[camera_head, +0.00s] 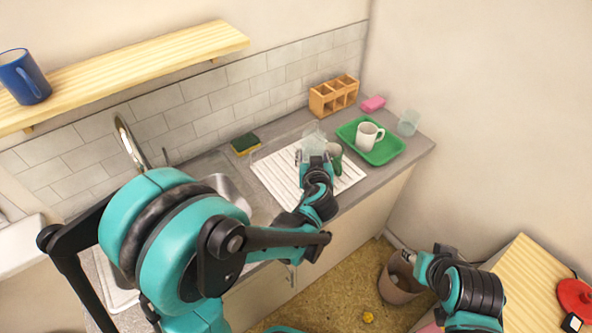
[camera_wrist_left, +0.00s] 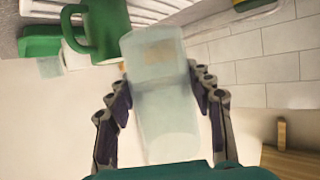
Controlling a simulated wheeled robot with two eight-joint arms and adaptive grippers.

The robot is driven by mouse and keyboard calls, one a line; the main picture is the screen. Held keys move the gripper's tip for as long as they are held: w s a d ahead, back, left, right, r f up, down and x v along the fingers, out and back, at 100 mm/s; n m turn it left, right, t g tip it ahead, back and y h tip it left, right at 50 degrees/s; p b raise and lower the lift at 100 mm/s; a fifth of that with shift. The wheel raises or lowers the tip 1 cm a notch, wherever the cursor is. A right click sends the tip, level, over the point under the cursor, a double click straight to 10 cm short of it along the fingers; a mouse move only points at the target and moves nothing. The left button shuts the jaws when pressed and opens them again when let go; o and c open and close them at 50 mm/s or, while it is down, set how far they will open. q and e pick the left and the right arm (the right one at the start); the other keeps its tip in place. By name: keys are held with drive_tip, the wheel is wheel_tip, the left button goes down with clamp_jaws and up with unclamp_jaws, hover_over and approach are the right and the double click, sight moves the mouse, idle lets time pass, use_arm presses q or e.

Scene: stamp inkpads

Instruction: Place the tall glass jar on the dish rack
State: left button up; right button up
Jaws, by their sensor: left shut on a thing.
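The tall glass jar (camera_head: 312,134) is pale and see-through. It is held between the fingers of my left gripper (camera_head: 314,163), over the back part of the white ribbed dish rack (camera_head: 273,180). The jar (camera_wrist_left: 160,85) fills the space between both fingers in the left wrist view, where the left gripper (camera_wrist_left: 162,110) is shut on it. I cannot tell whether the jar touches the rack. A green mug (camera_head: 335,153) stands on the rack just right of the jar; it also shows in the left wrist view (camera_wrist_left: 101,33). My right gripper (camera_head: 408,257) is low at the right, its jaws unclear.
A green tray (camera_head: 384,153) with a white mug (camera_head: 369,136) lies right of the rack, near a clear glass (camera_head: 408,122). A wooden organizer (camera_head: 333,95) and pink sponge (camera_head: 373,104) are behind. A yellow-green sponge (camera_head: 244,144) sits left. A bin (camera_head: 396,284) is below.

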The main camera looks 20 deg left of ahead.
use_arm(q)
drive_tip(key=a+f, duration=0.1)
drive_tip(key=a, duration=0.1)
drive_tip(key=a+f+b, duration=0.1)
drive_tip(key=a, duration=0.1)
drive_tip(key=a+f, duration=0.1)
drive_tip(key=shift+w+a+f+b, duration=0.1)
drive_tip(key=shift+a+f+b, duration=0.25)
drive_tip(key=shift+a+b, duration=0.05)
drive_tip(key=shift+f+b, duration=1.05)
drive_tip(key=shift+f, duration=0.9)
drive_tip(key=shift+f, duration=0.1)
drive_tip(key=o, duration=1.6)
